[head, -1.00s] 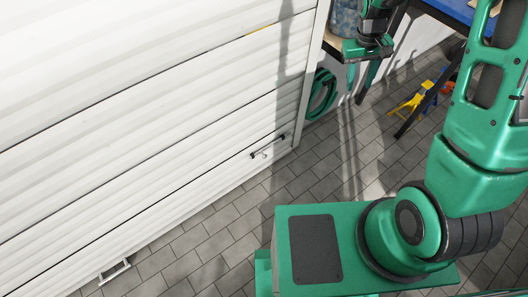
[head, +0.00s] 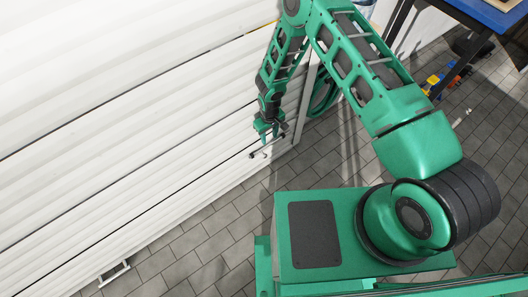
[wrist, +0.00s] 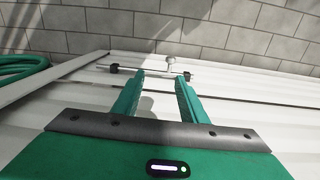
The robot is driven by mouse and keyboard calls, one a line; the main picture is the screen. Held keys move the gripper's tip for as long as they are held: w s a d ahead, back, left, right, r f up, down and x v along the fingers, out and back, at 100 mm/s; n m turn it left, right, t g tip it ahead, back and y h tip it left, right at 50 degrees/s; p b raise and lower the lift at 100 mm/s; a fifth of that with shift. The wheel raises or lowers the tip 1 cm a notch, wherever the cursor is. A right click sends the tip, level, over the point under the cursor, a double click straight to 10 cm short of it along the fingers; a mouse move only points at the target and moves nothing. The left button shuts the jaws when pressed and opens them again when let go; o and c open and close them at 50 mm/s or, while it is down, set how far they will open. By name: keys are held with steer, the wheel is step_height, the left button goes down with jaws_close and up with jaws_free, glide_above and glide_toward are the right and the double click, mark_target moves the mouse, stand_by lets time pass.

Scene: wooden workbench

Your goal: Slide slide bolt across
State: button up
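The slide bolt (head: 256,153) is a thin bar with dark end mounts and a small pale knob, fixed low on the white roller door (head: 140,150). My gripper (head: 267,133) is just above the bolt in the head view and partly overlaps it. In the wrist view, the bolt (wrist: 150,69) runs across just beyond my fingertips, with its knob (wrist: 171,60) standing up right of centre. My gripper (wrist: 161,76) is open, with clear space between its fingers and nothing held. I cannot tell whether a fingertip touches the bar.
A coiled green hose (head: 324,92) hangs beside the door's right edge and also shows in the wrist view (wrist: 20,65). A blue-topped bench (head: 490,12) stands at the upper right. A white handle (head: 114,272) is at the door's lower left.

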mark_target(265, 155)
steer(key=f, duration=0.5)
steer(key=s+a+f, duration=0.1)
steer(key=f, duration=0.3)
steer(key=a+f, duration=0.1)
steer(key=f, duration=0.4)
steer(key=shift+s+f, duration=0.25)
steer(key=shift+f, duration=0.1)
jaws_close()
